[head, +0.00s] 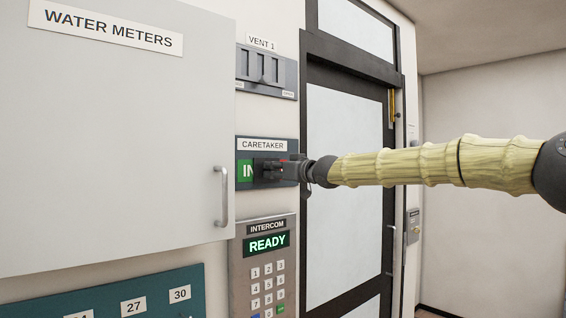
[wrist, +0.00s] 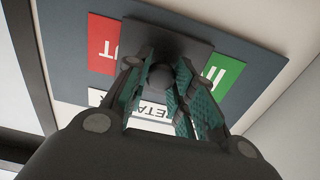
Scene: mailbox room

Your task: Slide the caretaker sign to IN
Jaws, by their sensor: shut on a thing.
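The caretaker sign (head: 292,144) is a dark plate on the wall with a white CARETAKER label. Its dark sliding cover (wrist: 145,36) sits between a green IN field (wrist: 220,76) and a red OUT field (wrist: 104,44), covering part of each. In the head view the green field (head: 244,171) shows at the left, partly covered. My gripper (head: 276,171) reaches in from the right. In the wrist view its fingers (wrist: 161,80) are shut on the cover's round knob (wrist: 161,74).
The grey WATER METERS cabinet (head: 110,140) with a handle (head: 223,196) stands out at the left. The VENT 1 panel (head: 266,70) is above the sign and the intercom keypad (head: 263,270) is below. A glazed door (head: 345,180) is behind my arm.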

